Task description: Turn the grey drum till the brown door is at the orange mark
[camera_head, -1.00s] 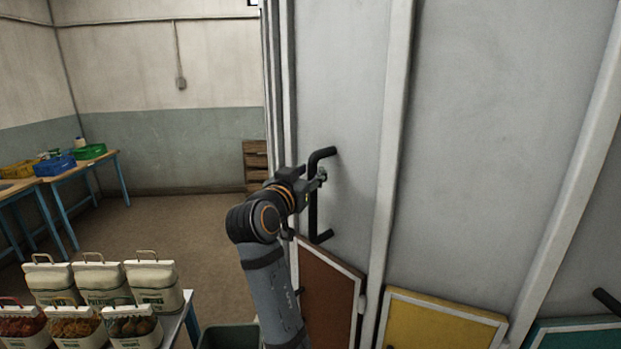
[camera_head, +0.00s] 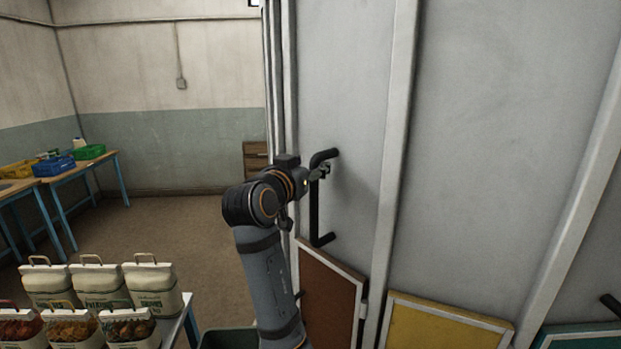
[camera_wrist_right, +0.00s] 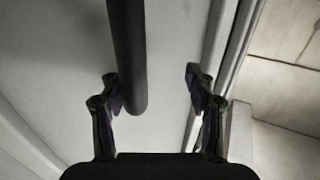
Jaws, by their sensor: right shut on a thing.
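The grey drum (camera_head: 475,150) fills the right half of the head view. The brown door (camera_head: 330,300) is low on its left part, with a yellow door (camera_head: 440,330) to its right. A black bar handle (camera_head: 315,205) stands upright above the brown door. My right gripper (camera_head: 322,171) is shut on this handle near its upper end. In the right wrist view the handle (camera_wrist_right: 128,50) runs between the two fingers, closer to the left one. The orange mark is not visible. My left gripper is out of view.
A teal door (camera_head: 580,339) and another black handle are at the lower right. Several filled sacks (camera_head: 100,290) stand on a table at the lower left. Blue-legged tables with coloured crates (camera_head: 60,165) stand at the far left.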

